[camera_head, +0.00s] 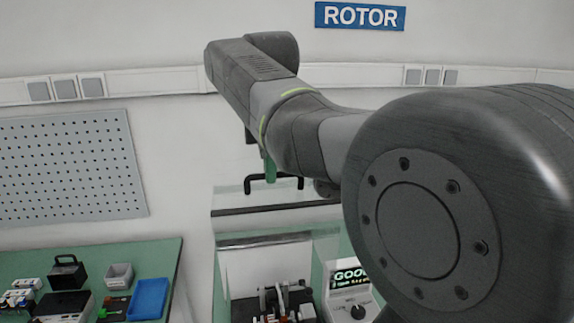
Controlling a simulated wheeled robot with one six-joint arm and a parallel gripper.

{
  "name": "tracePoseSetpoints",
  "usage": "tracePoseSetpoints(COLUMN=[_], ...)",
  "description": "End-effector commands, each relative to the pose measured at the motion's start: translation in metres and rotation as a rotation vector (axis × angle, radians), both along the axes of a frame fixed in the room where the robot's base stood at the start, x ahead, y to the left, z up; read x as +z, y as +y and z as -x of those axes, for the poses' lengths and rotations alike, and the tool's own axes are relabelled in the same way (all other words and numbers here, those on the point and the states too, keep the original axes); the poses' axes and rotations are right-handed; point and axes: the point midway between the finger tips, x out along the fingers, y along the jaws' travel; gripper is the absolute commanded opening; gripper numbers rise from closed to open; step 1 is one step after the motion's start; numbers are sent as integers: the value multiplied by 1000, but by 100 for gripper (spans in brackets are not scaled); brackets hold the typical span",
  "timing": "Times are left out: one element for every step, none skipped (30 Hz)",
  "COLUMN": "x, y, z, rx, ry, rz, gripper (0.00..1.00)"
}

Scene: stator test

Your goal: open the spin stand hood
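The spin stand hood (235,200) is a clear, pale panel at the lower middle, with a dark strip across it. Its black bar handle (248,186) stands up at the back. My gripper (270,170) hangs over the handle, with a green finger reaching down to the bar's height. The arm hides most of the gripper, so I cannot tell whether it touches or grips the handle. Below the panel, the dark spin stand mechanism (285,302) shows in part, cut off by the bottom edge. How far the hood is open is unclear from this angle.
A white instrument (347,300) with a dial and a display reading "GOOD" stands at the right of the stand. A green-topped table (150,257) at the left carries a blue tray (149,299), a grey bin (119,276) and other small items. A pegboard (70,165) hangs behind.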

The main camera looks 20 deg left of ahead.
Motion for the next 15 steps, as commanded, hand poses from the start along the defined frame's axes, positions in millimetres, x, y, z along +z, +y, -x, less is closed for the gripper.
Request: tracePoseSetpoints(x=[0, 0, 0, 0, 0, 0, 0, 0, -1, -2, -3, -6, -8, -10, -13], y=[0, 0, 0, 0, 0, 0, 0, 0, 0, -1, -1, -3, -4, -6, -8], z=[0, 0, 0, 0, 0, 0, 0, 0, 1, 2, 3, 5, 8, 10, 14], rx=[0, 0, 0, 0, 0, 0, 0, 0, 0, 1, 1, 2, 2, 2, 2], ry=[0, 0, 0, 0, 0, 0, 0, 0, -2, -4, -7, -13, -20, -29, -42], rz=[0, 0, 0, 0, 0, 0, 0, 0, -1, -2, -4, -9, -13, -18, -26], gripper=[8, 3, 0, 0, 0, 0, 0, 0, 0, 0, 0, 0, 0, 0, 0])
